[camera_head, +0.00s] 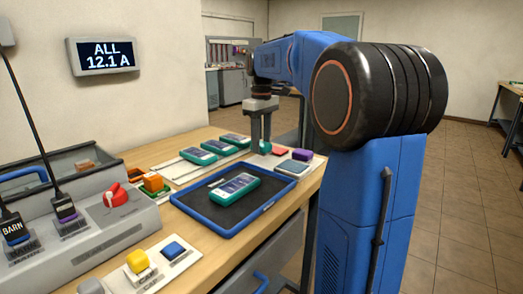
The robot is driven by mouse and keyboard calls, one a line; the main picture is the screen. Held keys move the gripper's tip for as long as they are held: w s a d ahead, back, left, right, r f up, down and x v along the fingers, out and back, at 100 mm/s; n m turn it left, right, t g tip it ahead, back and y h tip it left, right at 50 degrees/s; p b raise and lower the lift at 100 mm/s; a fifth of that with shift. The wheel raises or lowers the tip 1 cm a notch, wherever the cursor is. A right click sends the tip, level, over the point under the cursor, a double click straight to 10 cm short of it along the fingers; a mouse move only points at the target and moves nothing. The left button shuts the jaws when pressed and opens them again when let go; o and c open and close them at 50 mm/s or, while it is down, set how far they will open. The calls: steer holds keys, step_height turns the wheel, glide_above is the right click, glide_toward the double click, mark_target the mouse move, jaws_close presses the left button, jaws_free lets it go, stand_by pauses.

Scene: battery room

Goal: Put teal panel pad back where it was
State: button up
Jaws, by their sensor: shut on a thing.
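My gripper (260,141) points down over the far right part of the bench, its fingers shut on a small teal pad (266,148). Only a little of the teal pad shows around the fingers. It is at about the height of the bench items; I cannot tell whether it touches the surface below. A red pad (280,151) and a purple pad (302,154) are close to its right.
A blue-rimmed dark tray (205,231) holds a teal handheld device (232,187). Several similar devices (198,155) lie in a row behind it. A grey flat item (292,168) lies right of the tray. A grey console (95,245) with a red knob (115,195) stands at left.

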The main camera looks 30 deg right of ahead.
mark_target(261, 143)
steer(key=shift+f, duration=1.45)
steer(key=shift+f, duration=0.1)
steer(key=o, duration=1.2)
step_height(261, 143, up, 12)
steer(key=shift+r, duration=0.15)
steer(key=shift+s, duration=0.1)
